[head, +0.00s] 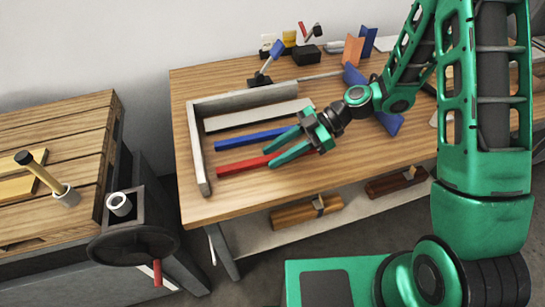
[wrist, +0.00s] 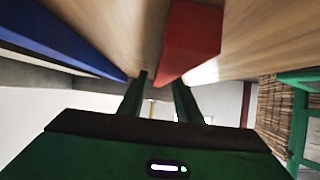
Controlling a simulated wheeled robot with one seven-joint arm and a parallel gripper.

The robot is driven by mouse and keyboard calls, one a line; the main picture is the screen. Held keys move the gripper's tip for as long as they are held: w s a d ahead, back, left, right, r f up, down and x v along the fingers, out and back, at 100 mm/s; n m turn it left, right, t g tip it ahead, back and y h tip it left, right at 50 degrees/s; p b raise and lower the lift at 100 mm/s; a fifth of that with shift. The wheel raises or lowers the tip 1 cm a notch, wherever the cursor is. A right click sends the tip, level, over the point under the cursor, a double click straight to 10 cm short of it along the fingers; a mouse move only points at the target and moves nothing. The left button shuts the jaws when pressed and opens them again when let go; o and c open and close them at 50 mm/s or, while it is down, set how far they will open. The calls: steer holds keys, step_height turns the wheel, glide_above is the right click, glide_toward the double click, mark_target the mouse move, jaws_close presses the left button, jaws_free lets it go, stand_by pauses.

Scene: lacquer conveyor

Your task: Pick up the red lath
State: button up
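The red lath (head: 240,166) lies flat on the wooden workbench, nearest the front of several parallel strips. In the wrist view the red lath (wrist: 190,45) runs from the top edge down toward the space between my fingertips. My gripper (head: 267,158) is open, its two green fingers spread and pointing left. The lower finger overlaps the lath in the head view, and part of the lath's right half is hidden behind it. I cannot tell whether a finger touches the lath. Nothing is held.
A blue lath (head: 240,141) lies just behind the red one, close to my upper finger. A pale strip (head: 255,116) and a grey angled frame (head: 197,150) border them. Tools stand at the bench's back. A slatted table (head: 80,130) stands left; the bench front is clear.

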jaws_close()
steer(key=shift+r, duration=0.1)
